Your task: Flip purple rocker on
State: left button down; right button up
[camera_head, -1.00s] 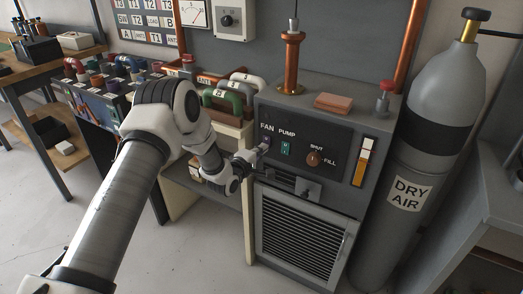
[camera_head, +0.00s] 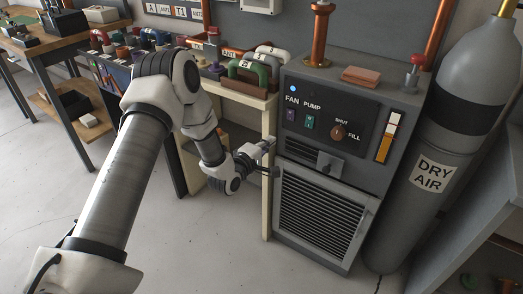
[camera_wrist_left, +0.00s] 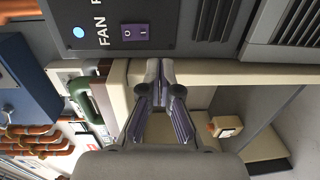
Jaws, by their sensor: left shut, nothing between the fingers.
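The purple rocker (camera_head: 291,115) is on the dark panel of the grey cabinet, under the FAN label. It also shows in the left wrist view (camera_wrist_left: 135,36), with a round mark on one half and a bar on the other. A round blue lamp (camera_head: 293,88) above the label is lit. My left gripper (camera_head: 271,143) is shut and empty, below and left of the rocker, apart from it. Its fingertips (camera_wrist_left: 160,64) meet near the panel's edge in the wrist view. My right gripper is not in view.
A green PUMP rocker (camera_head: 309,121) and a copper-coloured SHUT/FILL knob (camera_head: 338,132) sit right of the purple rocker. A louvred grille (camera_head: 318,212) is below. A grey DRY AIR cylinder (camera_head: 445,130) stands right of the cabinet. Coloured handles (camera_head: 249,72) stand to the left.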

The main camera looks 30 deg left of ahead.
pick_arm(q)
jog(key=s, duration=0.3)
jog(key=shift+s+f, duration=0.15)
jog(key=shift+s, duration=0.05)
jog(key=shift+s, duration=0.1)
jog(key=s+d+f+m+g+h+p, duration=0.1)
jog(key=s+d+f+m+g+p, duration=0.25)
jog(key=s+d+p, duration=0.35)
jog(key=s+d+f+m+g+p, duration=0.2)
jog(key=s+d+f+g+p, duration=0.25)
jog(key=s, duration=0.45)
jog(key=s+f+m+g+y, duration=0.1)
jog(key=s+f+m+g, duration=0.2)
jog(key=s+m+g, duration=0.6)
jog(key=s+m, duration=0.2)
jog(key=s, duration=1)
jog(key=shift+s+d+f+m+y, duration=0.2)
jog(key=shift+s+m+y, duration=0.1)
jog(key=shift+s+m, duration=0.1)
